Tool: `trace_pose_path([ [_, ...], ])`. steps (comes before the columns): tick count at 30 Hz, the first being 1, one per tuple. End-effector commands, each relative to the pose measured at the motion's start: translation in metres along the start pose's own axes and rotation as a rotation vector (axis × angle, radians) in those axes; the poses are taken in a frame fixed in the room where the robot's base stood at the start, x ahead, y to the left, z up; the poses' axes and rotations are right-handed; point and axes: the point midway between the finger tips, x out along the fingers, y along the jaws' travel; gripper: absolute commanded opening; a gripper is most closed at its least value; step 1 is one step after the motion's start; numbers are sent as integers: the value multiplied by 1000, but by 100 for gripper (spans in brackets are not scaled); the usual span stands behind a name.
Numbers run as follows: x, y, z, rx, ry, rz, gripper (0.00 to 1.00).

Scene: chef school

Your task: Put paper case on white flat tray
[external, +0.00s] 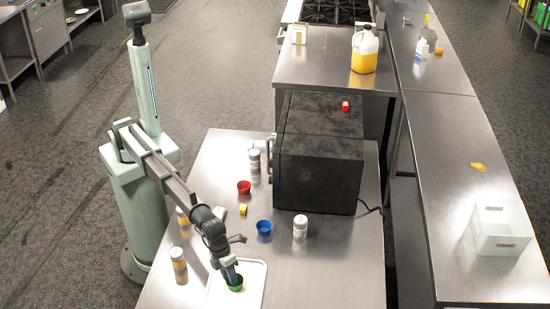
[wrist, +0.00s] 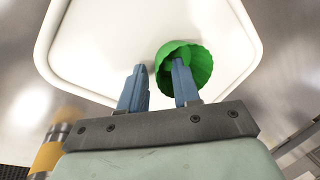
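The white flat tray (external: 254,274) lies at the front of the steel table. It also fills the upper part of the wrist view (wrist: 95,45). A green paper case (external: 236,286) is at the tray, under my gripper (external: 231,272). In the wrist view, the green fluted case (wrist: 198,62) appears over the tray surface, around my right finger. My gripper (wrist: 158,80) has its two blue fingers apart. The left finger is outside the case, with a gap visible between it and the case wall. The case's underside contact is hard to see.
A red case (external: 244,187) and a blue case (external: 264,227) stand farther back. A large black box-shaped appliance (external: 318,165) blocks the table's back right. The table right of the tray is clear.

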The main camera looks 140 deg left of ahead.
Motion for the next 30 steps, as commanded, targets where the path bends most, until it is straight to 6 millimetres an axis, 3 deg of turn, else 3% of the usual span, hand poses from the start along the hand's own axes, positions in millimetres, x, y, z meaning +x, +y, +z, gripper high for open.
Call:
trace_pose_path([
  [8,-6,-1,0,0,0,0,32],
  [24,-96,-1,0,0,0,-1,32],
  [30,-116,-1,0,0,0,0,32],
])
